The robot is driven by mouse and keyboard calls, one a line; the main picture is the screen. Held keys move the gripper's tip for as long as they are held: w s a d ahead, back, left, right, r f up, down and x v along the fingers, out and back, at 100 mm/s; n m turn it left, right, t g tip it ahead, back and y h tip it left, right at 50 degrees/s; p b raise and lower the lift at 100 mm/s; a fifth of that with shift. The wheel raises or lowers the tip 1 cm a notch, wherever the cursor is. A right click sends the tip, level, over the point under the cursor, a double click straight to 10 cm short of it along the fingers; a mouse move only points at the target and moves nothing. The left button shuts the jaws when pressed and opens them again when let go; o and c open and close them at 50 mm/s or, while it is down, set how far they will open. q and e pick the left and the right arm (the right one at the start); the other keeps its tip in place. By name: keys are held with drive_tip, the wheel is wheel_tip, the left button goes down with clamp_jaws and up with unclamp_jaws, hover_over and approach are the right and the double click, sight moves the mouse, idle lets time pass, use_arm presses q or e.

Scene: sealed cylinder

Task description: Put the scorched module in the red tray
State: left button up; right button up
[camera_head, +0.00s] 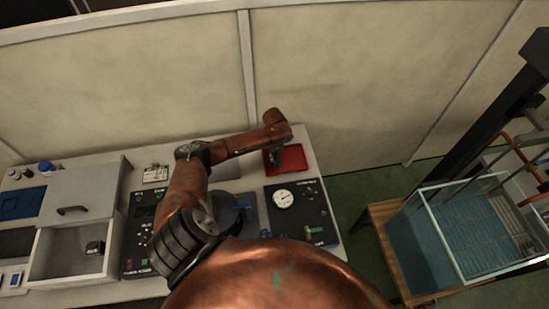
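The red tray (294,157) lies on the back right of the workbench. My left arm bends over the bench, and its dark gripper (277,159) points down at the tray's left part, covering some of it. The fingers are small and dark, so I cannot tell whether they are open, shut or holding something. A small dark block (95,247) sits in the open drawer at the left; I cannot tell whether it is the scorched module. No other module is clearly visible. My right gripper is out of view.
The open drawer (70,252) juts from a grey cabinet (85,188) at the left. Control panels with a round gauge (283,199) cover the bench's front. A glass tank (480,235) on a wooden stand is at the right, with a floor gap between.

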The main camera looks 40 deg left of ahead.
use_arm(q)
wheel_tip(320, 180, up, 12)
drive_tip(key=shift+r, duration=0.15)
idle(0.5)
